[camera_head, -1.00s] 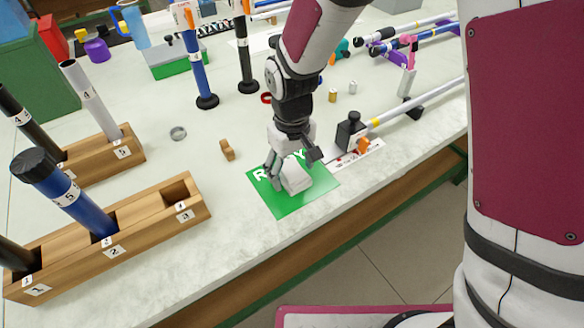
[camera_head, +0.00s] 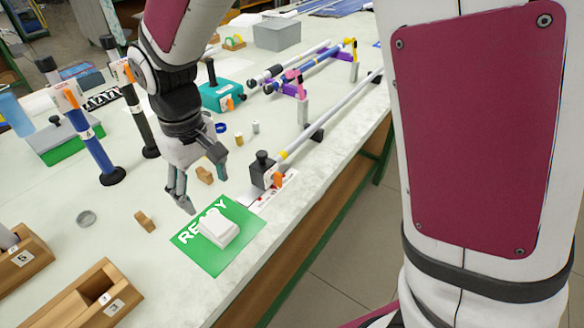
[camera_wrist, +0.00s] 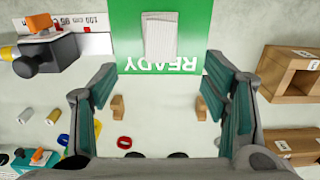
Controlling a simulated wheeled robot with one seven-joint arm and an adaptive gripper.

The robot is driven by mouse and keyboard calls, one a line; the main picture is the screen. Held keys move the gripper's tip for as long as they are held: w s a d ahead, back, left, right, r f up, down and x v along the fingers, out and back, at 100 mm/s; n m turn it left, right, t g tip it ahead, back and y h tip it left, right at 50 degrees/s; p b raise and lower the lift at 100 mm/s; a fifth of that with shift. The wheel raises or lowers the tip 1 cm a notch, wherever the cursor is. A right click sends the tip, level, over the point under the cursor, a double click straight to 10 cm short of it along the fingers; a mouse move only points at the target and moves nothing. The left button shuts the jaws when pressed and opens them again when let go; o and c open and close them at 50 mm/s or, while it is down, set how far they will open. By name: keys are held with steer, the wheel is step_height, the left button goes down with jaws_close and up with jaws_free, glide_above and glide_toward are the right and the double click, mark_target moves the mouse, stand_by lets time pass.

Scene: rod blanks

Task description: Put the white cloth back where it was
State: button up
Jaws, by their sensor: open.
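The white cloth (camera_head: 217,228) lies folded on the green READY mat (camera_head: 206,259) near the table's front edge. In the wrist view the cloth (camera_wrist: 160,36) lies on the mat (camera_wrist: 127,40), beyond my fingertips. My gripper (camera_head: 205,180) is open and empty, raised above the table behind the mat and apart from the cloth. Its two fingers also show spread wide in the wrist view (camera_wrist: 155,85).
A black clamp block (camera_head: 263,170) with a long rod stands right of the mat. Small wooden pieces (camera_head: 145,221) lie behind and left of it. Wooden racks (camera_head: 85,300) stand at the lower left. Upright rods (camera_head: 95,145) stand at the back left.

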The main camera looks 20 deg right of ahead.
steer(key=s+d+r+m, duration=0.2)
steer(key=s+d+r, duration=0.2)
steer(key=d+r, duration=0.35)
steer(key=s+d+r+m+t, duration=0.1)
steer(key=s+d+m, duration=0.1)
steer(key=s+d, duration=0.4)
steer(key=s+d+r+m+t, duration=0.1)
steer(key=s+d, duration=0.5)
steer(key=s, duration=0.6)
steer(key=shift+s+d+r+m+t, duration=0.15)
steer(key=shift+d+r+m+t, duration=0.2)
steer(key=shift+r+m, duration=0.5)
